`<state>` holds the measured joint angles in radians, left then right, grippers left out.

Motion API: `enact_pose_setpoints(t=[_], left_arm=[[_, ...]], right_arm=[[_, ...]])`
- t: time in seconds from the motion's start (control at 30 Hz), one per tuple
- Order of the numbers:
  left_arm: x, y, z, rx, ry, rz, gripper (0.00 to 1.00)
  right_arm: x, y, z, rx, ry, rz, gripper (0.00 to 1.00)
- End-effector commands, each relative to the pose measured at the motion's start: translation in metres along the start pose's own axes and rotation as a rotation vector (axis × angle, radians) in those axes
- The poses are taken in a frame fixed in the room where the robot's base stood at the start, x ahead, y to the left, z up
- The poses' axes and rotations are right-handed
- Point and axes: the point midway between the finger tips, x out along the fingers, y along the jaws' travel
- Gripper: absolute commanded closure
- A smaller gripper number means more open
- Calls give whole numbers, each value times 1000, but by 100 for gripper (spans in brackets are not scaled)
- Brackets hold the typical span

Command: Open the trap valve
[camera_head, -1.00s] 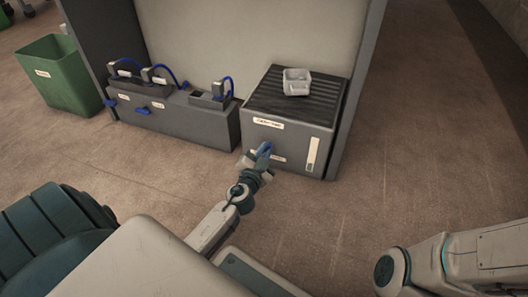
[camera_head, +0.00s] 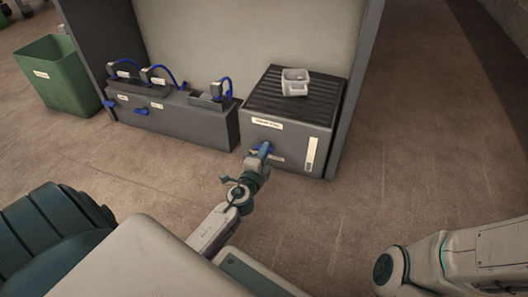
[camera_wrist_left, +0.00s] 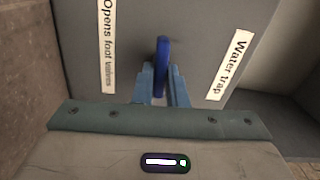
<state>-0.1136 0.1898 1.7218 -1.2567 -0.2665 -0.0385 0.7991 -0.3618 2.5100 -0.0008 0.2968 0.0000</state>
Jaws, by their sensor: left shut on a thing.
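The trap valve's blue lever (camera_wrist_left: 162,58) sticks out of the front of the grey box labelled "Water trap" (camera_wrist_left: 229,65). In the left wrist view the two blue fingers of my left gripper (camera_wrist_left: 160,85) stand on either side of the lever, shut on it. In the head view my left gripper (camera_head: 259,158) is at the box front (camera_head: 285,143), and a bit of the blue lever (camera_head: 266,148) shows beyond it. My right arm shows at the lower right, but its gripper is out of view.
To the left is a long dark unit (camera_head: 190,123) with blue hoses and blue handles. A green bin (camera_head: 60,80) stands at the far left. The floor to the right is clear.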

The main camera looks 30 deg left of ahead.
Motion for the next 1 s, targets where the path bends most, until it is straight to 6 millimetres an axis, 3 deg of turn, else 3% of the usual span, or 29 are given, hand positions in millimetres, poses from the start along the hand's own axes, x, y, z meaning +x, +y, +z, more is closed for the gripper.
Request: enact_pose_setpoints(t=[0.77,0.8,0.9,1.0], left_arm=[[-1,2,-1,108,2,2,100],[-1,2,-1,108,2,2,86],[-1,2,0,108,1,2,66],[-1,2,0,107,1,2,66]], right_arm=[[1,0,1,0,0,-1,2],[1,0,1,0,0,-1,2],[1,0,1,0,0,-1,2],[1,0,1,0,0,-1,2]])
